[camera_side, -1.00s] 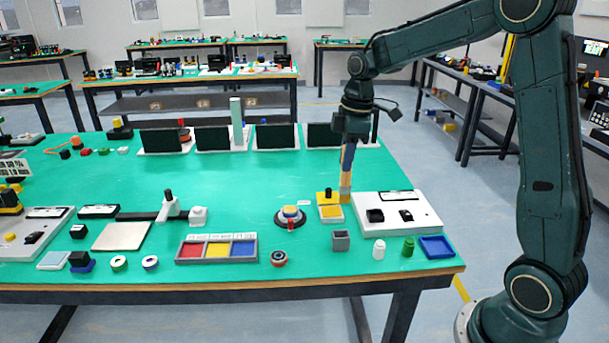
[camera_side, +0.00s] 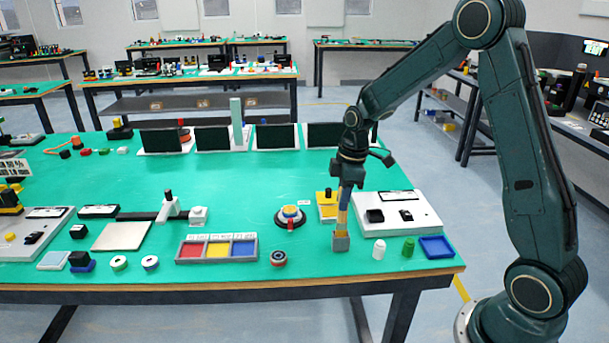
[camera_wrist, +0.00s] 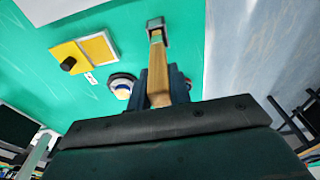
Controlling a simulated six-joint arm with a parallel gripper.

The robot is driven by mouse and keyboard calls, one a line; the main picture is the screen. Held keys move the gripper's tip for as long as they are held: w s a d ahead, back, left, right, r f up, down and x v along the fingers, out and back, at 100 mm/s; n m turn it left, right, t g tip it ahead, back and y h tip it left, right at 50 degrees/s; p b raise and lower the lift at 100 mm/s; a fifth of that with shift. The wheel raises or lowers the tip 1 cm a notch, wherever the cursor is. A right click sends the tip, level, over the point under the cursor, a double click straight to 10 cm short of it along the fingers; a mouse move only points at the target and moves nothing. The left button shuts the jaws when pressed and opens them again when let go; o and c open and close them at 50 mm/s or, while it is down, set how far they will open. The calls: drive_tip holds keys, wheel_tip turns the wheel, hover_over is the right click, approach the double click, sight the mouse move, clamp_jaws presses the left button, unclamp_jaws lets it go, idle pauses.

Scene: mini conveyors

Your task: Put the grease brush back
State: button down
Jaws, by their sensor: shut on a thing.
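The grease brush (camera_side: 342,220) has a wooden handle and hangs upright below my gripper (camera_side: 344,202). My gripper is shut on its handle. The small grey square holder (camera_side: 340,243) stands on the table directly under the brush. The brush's lower end overlaps the holder's open top; I cannot tell how deep it sits. In the wrist view the brush (camera_wrist: 159,80) runs from between the fingers of my gripper (camera_wrist: 165,88) towards the grey holder (camera_wrist: 155,23).
Behind the brush is a yellow tray (camera_side: 327,212). A white board with black parts (camera_side: 420,219) lies to the right.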

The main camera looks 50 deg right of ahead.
sight(340, 221)
drive_tip(key=shift+f, duration=1.85)
drive_tip(key=c, duration=1.3)
unclamp_jaws()
wheel_tip(340, 221, up, 12)
drive_tip(key=s+d, duration=0.1)
drive_tip(key=shift+s, duration=0.1)
